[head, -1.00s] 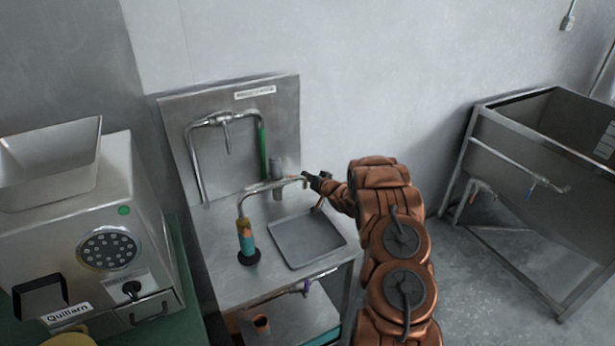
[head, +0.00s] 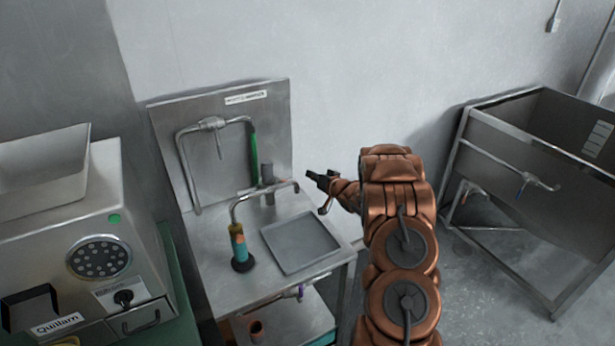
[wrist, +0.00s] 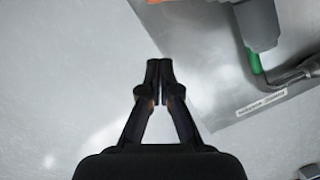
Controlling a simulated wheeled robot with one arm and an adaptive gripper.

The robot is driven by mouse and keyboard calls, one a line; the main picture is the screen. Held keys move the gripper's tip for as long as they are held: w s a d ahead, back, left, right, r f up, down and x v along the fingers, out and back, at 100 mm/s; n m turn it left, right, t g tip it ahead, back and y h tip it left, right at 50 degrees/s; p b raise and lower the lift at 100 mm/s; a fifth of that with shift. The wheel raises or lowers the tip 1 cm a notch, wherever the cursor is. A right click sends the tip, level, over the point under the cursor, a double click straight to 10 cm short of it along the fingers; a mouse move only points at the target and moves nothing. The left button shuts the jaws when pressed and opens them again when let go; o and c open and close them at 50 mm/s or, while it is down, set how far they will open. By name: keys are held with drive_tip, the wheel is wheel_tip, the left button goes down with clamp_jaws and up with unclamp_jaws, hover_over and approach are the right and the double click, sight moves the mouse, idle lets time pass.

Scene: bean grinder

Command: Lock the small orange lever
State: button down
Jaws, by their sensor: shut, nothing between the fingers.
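My gripper (head: 309,174) is shut and empty, just right of and above the end of the curved tap spout (head: 268,190) on the steel bench. In the wrist view its black fingertips (wrist: 160,65) are together before a pale wall. The tap's upright has an orange and teal sleeve (head: 238,239) on a black base. I cannot tell for certain which part is the small orange lever. An orange piece (wrist: 160,2) is cut off by the top edge of the wrist view, apart from the fingers.
A grey cylinder (head: 267,172) stands at the bench's back, near a green-sleeved pipe (head: 254,152). A shallow grey tray (head: 301,243) lies on the bench. A grinder (head: 75,225) stands left and a steel sink (head: 540,170) right. Floor between bench and sink is open.

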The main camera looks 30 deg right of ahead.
drive_tip(key=b+v, duration=0.2)
drive_tip(key=b, duration=0.4)
drive_tip(key=b+v, duration=0.2)
drive_tip(key=b, duration=0.3)
drive_tip(key=shift+s+f+b, duration=0.1)
drive_tip(key=shift+f+b, duration=0.25)
drive_tip(key=shift+f, duration=0.05)
drive_tip(key=shift+b, duration=0.8)
drive_tip(key=b, duration=0.3)
drive_tip(key=shift+s+r, duration=0.15)
drive_tip(key=shift+r, duration=0.15)
drive_tip(key=shift+r, duration=0.15)
